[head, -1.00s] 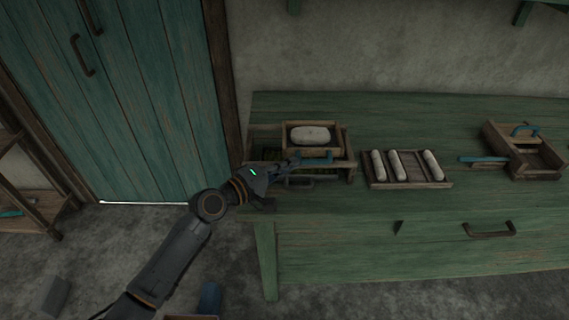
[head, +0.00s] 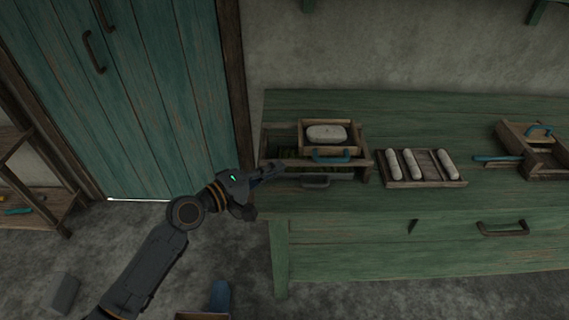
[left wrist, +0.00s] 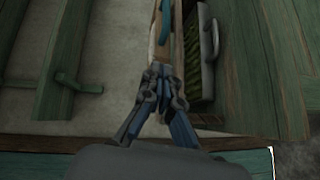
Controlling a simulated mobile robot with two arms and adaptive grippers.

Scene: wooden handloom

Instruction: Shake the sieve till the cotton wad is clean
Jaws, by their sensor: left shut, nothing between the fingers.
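The cotton wad (head: 326,134), pale and oblong, lies in the small wooden sieve (head: 304,140). The sieve sits in the right part of a larger wooden frame (head: 265,148). The sieve's blue handle (head: 331,157) faces the front; a blue handle also shows in the left wrist view (left wrist: 165,22). My left gripper (head: 280,168) is at the frame's front left, apart from the handle. Its fingers (left wrist: 160,72) are together and empty in the left wrist view. Any dirt on the wad is too small to tell. My right gripper is not in view.
To the right stand a tray (head: 424,182) with several pale rolls and a wooden box (head: 560,172) with a blue handle. The green bench (head: 400,110) is clear behind them.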

